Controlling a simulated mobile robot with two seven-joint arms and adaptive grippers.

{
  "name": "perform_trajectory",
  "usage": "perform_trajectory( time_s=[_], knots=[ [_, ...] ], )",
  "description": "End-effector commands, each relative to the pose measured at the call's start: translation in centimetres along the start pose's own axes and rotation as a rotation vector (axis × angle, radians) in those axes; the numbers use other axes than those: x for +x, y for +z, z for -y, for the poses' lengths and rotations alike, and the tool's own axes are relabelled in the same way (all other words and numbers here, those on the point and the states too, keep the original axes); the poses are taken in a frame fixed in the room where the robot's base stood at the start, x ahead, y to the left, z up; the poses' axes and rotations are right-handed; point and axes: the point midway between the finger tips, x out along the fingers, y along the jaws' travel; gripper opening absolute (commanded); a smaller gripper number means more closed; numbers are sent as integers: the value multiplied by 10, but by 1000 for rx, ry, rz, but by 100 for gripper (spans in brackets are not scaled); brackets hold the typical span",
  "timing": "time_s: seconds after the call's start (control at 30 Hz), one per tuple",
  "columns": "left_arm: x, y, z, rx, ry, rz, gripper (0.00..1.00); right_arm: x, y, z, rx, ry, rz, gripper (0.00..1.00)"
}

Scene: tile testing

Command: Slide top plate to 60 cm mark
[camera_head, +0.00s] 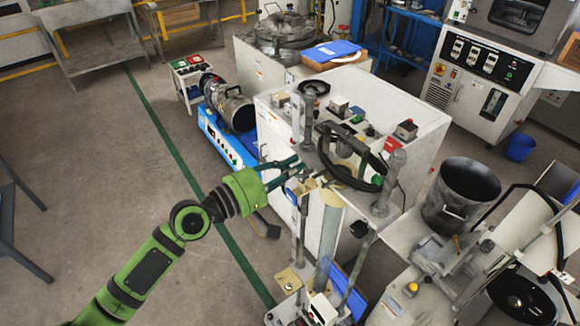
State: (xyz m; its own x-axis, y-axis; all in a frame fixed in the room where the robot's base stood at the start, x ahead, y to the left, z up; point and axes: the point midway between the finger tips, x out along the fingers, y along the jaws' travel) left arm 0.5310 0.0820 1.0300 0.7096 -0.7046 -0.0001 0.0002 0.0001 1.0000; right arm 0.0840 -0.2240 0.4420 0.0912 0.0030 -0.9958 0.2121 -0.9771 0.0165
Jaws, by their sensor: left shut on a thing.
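My left gripper (290,171), on the green arm from the left, has its dark fingers closed at the left edge of the test rig's upper part. What it holds looks like the edge of the top plate, but the fingers and fittings hide the exact contact. The grey top plate (345,198) sits between upright posts (395,178), with a black curved handle or cable above it. A pale column (328,232) and thin rods run down below it to the rig's lower base. I cannot make out a scale or the 60 cm mark. My right gripper is not in view.
A white cabinet (425,112) stands behind the rig. A metal pot (462,195) stands to the right. A blue-based machine (222,140) is on the floor behind my arm. The floor to the left (110,170) is mostly clear, with a green line.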

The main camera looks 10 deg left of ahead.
Motion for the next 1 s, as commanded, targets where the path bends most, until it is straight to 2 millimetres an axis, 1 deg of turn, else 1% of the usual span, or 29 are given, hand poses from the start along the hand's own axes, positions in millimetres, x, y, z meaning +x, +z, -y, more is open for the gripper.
perform_trajectory(
  time_s=[0.03, 0.43, 0.83, 1.0],
  knots=[
    [0, 0, 9, -1, -3, 0, 0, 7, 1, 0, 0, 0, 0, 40],
    [0, 0, 36, 1, -4, 0, 0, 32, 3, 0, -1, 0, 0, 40],
    [0, 0, 36, 0, -2, 0, 0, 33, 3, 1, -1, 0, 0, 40],
    [0, 0, 44, 1, -2, 0, 0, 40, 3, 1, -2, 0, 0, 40]
  ],
)
